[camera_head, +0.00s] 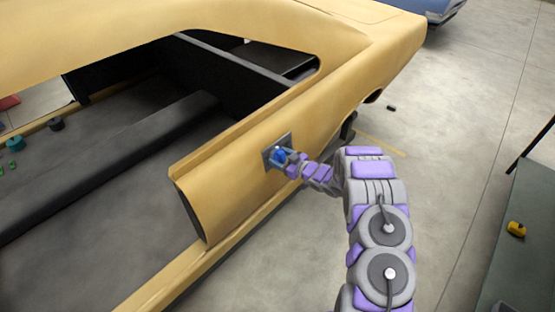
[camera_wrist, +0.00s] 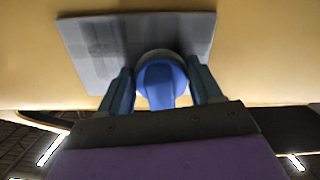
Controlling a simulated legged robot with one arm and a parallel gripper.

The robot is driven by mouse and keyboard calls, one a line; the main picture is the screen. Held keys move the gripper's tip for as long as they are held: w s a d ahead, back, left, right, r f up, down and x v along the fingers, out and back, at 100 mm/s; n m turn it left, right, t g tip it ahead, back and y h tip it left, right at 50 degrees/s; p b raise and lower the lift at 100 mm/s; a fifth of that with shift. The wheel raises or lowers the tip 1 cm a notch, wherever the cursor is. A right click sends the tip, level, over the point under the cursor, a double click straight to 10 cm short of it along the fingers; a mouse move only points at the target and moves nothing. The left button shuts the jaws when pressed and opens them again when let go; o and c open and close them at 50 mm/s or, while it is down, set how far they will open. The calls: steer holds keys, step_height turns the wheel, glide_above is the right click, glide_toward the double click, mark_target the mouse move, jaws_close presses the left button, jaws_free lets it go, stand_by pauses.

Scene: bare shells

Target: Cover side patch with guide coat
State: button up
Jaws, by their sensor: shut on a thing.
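A square grey patch (camera_head: 286,138) is on the side panel of the yellow car shell (camera_head: 225,180). It also shows close up in the wrist view (camera_wrist: 200,32), with darker, mottled grey on parts of its left and middle. My gripper (camera_wrist: 160,72) is shut on a blue rounded applicator (camera_wrist: 162,92), one finger on each side of it. In the head view the blue applicator (camera_head: 279,155) is in front of the patch. The applicator's face is hidden, so I cannot tell whether it touches the patch.
Open shell interior lies left of the panel, with small green pieces (camera_head: 13,144) and a dark round piece (camera_head: 55,124). A dark bench (camera_head: 525,215) at right holds a yellow item (camera_head: 516,229). A blue car stands behind.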

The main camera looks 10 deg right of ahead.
mark_target(264, 162)
steer(key=shift+w+d+r+b, duration=0.1)
steer(key=shift+w+d+b, duration=0.05)
steer(key=shift+w+d, duration=0.85)
steer(key=shift+w+d+b, duration=0.1)
steer(key=shift+w+d, duration=0.5)
steer(key=shift+d, duration=0.7)
steer(key=shift+w+d+r+b, duration=0.1)
steer(key=shift+w+d+b, duration=0.05)
steer(key=shift+w+d, duration=0.85)
steer(key=shift+s+a+f, duration=0.1)
steer(key=shift+s+a, duration=1.25)
steer(key=shift+a, duration=0.15)
steer(key=shift+a, duration=0.1)
steer(key=shift+s+a+b, duration=0.25)
steer(key=shift+s+a, duration=0.75)
steer(key=shift+a, duration=0.35)
steer(key=shift+s+a+b, duration=0.2)
steer(key=shift+s+a, duration=0.75)
steer(key=shift+a, duration=0.35)
steer(key=shift+s+a+b, duration=0.25)
steer(key=shift+s+a, duration=0.75)
steer(key=shift+a, duration=0.35)
